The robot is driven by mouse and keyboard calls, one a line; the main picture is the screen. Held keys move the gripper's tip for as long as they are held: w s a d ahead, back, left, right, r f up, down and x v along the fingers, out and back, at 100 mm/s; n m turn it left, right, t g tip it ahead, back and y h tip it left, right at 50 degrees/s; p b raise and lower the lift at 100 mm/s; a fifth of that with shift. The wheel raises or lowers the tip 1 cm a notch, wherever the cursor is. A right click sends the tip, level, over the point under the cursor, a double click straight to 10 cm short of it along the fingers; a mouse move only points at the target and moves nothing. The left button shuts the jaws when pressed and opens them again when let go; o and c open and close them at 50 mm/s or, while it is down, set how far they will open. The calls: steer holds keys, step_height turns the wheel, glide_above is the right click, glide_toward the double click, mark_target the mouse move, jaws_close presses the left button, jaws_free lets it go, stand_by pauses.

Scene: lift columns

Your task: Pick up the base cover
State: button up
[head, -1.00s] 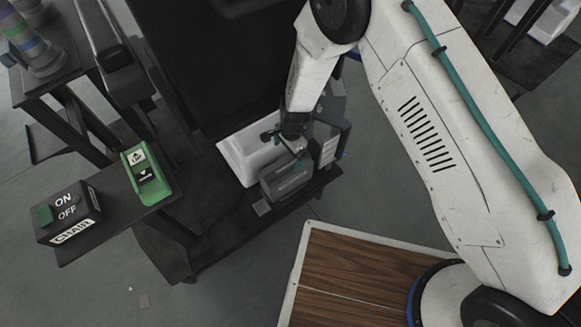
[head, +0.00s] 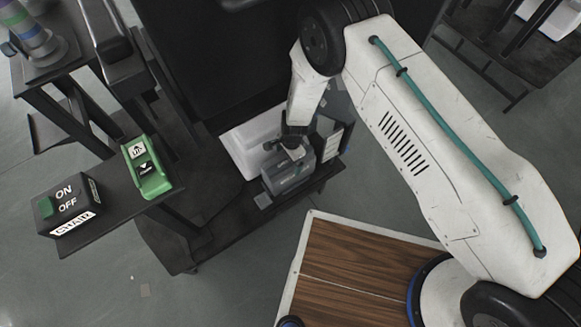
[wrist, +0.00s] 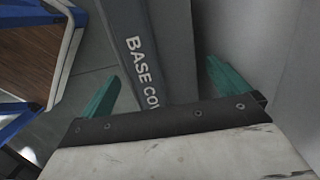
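The base cover (wrist: 168,50) is a grey piece with white lettering that reads "BASE COV", the rest cut off by my gripper. In the head view a dark grey boxy piece with faint lettering, likely the same base cover (head: 290,174), sits at the front of a low dark platform. My gripper (wrist: 163,75) is open in the wrist view, with one teal finger on each side of the cover. A gap shows between the cover and the fingers. In the head view my gripper (head: 290,146) is just above and behind the cover, its fingers hard to make out.
A white box-like part (head: 250,147) stands left of the cover, and a dark upright part (head: 330,135) right of it. A green up/down switch (head: 147,168) and an ON/OFF box (head: 68,207) sit on a shelf at left.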

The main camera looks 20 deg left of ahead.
steer(key=c, duration=1)
steer(key=shift+o, duration=0.2)
steer(key=shift+r, duration=0.1)
